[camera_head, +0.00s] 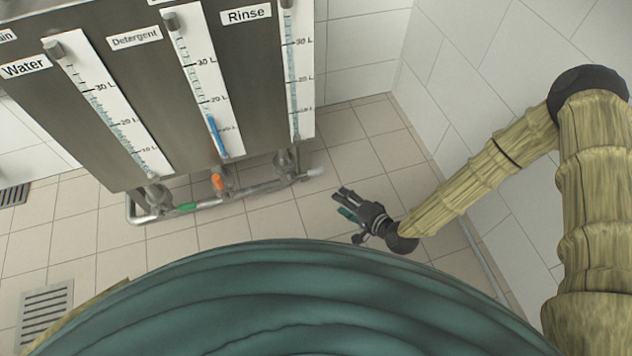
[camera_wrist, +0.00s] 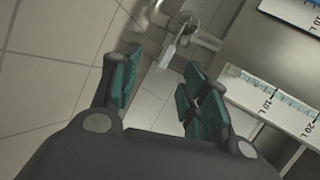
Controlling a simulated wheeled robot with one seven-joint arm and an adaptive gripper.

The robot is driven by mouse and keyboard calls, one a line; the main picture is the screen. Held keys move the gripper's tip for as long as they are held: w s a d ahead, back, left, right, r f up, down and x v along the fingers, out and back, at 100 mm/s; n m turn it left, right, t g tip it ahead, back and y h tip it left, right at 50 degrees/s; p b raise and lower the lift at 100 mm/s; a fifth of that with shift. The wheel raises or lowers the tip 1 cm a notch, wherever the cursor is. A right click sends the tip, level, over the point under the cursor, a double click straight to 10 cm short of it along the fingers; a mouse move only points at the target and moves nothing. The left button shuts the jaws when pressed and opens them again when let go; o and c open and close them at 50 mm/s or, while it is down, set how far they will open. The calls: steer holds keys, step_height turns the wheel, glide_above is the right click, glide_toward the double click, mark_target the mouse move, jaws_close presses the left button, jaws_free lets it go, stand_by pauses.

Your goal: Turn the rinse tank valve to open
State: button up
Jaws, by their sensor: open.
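The rinse tank valve has a pale grey-white handle (camera_head: 316,172) at the right end of the pipe, below the tank labelled Rinse (camera_head: 246,14). In the wrist view the pale handle (camera_wrist: 168,52) hangs off the metal pipework, beyond and between my fingertips. My gripper (camera_head: 342,202) is open and empty, to the lower right of the handle in the head view. In the wrist view its dark green finger pads (camera_wrist: 160,78) stand apart, with no visible contact with the handle.
The steel tank unit carries level gauges for Water (camera_head: 98,92), Detergent (camera_head: 198,75) and Rinse (camera_head: 297,75). A green handle (camera_head: 186,208) and an orange handle (camera_head: 217,182) sit left along the pipe (camera_head: 245,191). A tiled wall (camera_head: 480,110) stands right; tiled floor around my gripper is clear.

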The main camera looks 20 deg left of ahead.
steer(key=m+t+y+b, duration=0.1)
steer(key=y+b, duration=0.1)
steer(key=b, duration=0.3)
glide_toward(318, 174)
steer(key=f, duration=0.1)
steer(key=shift+m+t+y, duration=0.3)
steer(key=shift+t, duration=0.1)
steer(key=shift+b+x, duration=2.5)
steer(key=shift+x, duration=3.05)
steer(key=shift+s, duration=0.1)
jaws_close()
